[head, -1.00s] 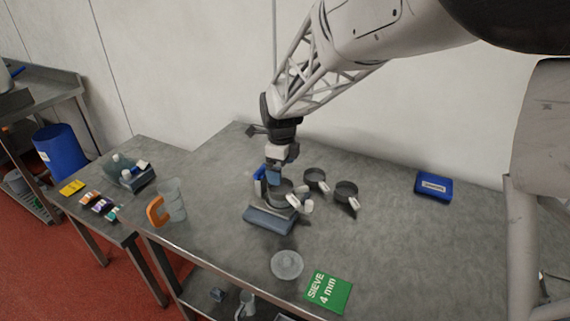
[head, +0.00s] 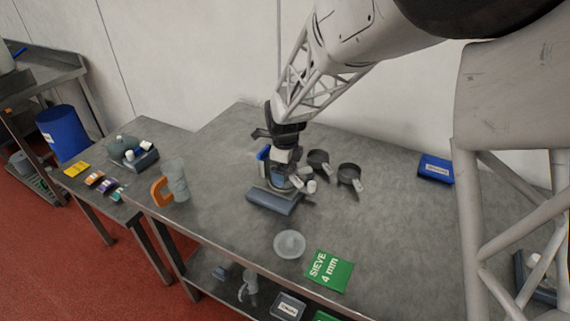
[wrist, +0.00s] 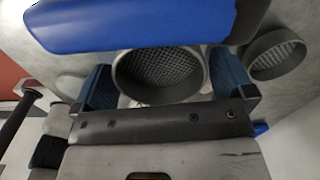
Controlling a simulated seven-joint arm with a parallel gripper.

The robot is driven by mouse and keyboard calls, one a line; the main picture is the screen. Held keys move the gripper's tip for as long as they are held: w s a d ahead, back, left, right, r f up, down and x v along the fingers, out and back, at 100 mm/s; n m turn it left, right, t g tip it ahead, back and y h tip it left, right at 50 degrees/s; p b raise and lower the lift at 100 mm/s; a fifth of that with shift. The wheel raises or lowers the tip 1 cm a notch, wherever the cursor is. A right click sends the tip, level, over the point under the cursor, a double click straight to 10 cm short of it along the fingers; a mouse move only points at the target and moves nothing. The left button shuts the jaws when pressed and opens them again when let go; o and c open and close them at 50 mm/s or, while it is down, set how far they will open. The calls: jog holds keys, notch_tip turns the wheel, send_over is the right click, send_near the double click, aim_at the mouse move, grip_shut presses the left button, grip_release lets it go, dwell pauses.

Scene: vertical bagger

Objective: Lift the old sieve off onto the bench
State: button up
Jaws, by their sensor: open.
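The old sieve (wrist: 158,72), a round dark-rimmed pan with a mesh floor, lies between the two blue-padded fingers of my gripper (wrist: 165,80) in the wrist view. The fingers stand on either side of it; I cannot tell whether they touch the rim. In the head view my gripper (head: 280,176) is low over a small grey-blue device (head: 273,203) on the bench (head: 220,235) and hides most of the sieve. My gripper is open.
A blue part (wrist: 130,22) is near my fingers. A clear round dish (head: 289,245), a green "SIEVE 4 mm" card (head: 329,270), an orange-handled jug (head: 174,180) and a blue box (head: 436,168) surround free bench.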

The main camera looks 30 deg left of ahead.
jog(key=c, duration=0.8)
jog(key=shift+c, duration=0.2)
jog(key=shift+r, duration=1.1)
dwell(0.3)
jog(key=shift+r, duration=1.65)
